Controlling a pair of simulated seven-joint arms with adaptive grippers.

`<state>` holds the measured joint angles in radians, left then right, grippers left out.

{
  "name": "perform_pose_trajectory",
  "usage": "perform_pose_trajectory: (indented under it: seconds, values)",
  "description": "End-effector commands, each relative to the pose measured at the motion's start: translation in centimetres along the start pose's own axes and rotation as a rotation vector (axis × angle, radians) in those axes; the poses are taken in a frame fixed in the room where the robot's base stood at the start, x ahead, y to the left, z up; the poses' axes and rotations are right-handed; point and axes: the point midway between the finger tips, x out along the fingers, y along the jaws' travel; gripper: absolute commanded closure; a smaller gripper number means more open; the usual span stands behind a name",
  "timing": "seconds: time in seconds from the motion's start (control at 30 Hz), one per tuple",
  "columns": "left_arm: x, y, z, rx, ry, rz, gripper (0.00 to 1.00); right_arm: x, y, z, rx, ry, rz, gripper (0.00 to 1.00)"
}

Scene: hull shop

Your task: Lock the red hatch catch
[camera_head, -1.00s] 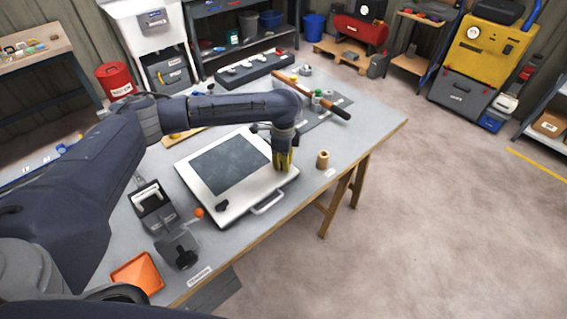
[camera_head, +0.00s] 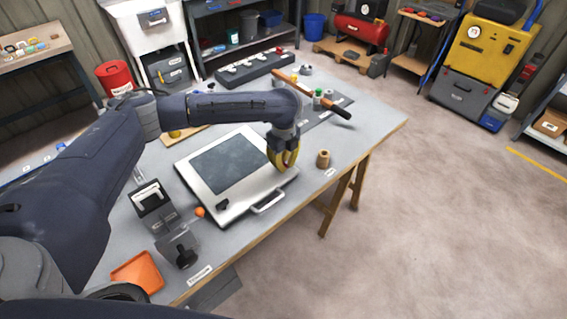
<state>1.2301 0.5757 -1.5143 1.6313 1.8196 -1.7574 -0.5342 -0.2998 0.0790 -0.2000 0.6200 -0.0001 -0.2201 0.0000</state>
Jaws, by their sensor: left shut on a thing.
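The hatch (camera_head: 251,206) is a white frame with a dark grey pane, lying flat on the grey workbench. A silver bar handle (camera_head: 268,202) is on its front right edge, and a black catch (camera_head: 222,205) sits at its near corner. My left gripper (camera_head: 284,166) points down at the hatch's right corner. Its yellow-marked fingers are shut on a small part there, taken as the red hatch catch. The fingers cover that part, so its colour and angle cannot be made out. My right gripper is not in view.
A wooden spool (camera_head: 323,159) stands just right of the hatch. A long wooden-handled tool (camera_head: 318,97) lies behind. A clamp-like device with an orange knob (camera_head: 200,212) and an orange tray (camera_head: 137,272) are at the near left.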

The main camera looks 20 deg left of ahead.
Motion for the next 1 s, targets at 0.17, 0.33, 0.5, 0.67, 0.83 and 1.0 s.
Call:
perform_pose_trajectory:
  seconds: [0.17, 0.33, 0.5, 0.67, 0.83, 1.0]
  values:
    - [0.02, 0.02, -0.04, 0.013, 0.001, 0.0, 1.0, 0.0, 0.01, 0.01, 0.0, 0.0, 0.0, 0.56]
    - [0.03, 0.03, -0.04, 0.014, 0.001, 0.001, 1.0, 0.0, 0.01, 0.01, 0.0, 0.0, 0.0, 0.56]
    - [0.03, 0.03, -0.05, 0.014, 0.001, 0.001, 0.9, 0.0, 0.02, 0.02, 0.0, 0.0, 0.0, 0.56]
    - [0.03, 0.03, -0.04, 0.013, 0.001, 0.001, 0.71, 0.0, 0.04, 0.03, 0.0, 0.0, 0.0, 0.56]
    - [0.02, 0.02, -0.03, 0.013, 0.0, 0.0, 0.67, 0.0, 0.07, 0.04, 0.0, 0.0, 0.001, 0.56]
    - [-0.27, -0.02, 0.0, 0.013, 0.0, -0.001, 0.67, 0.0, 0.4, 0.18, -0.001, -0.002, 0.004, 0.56]
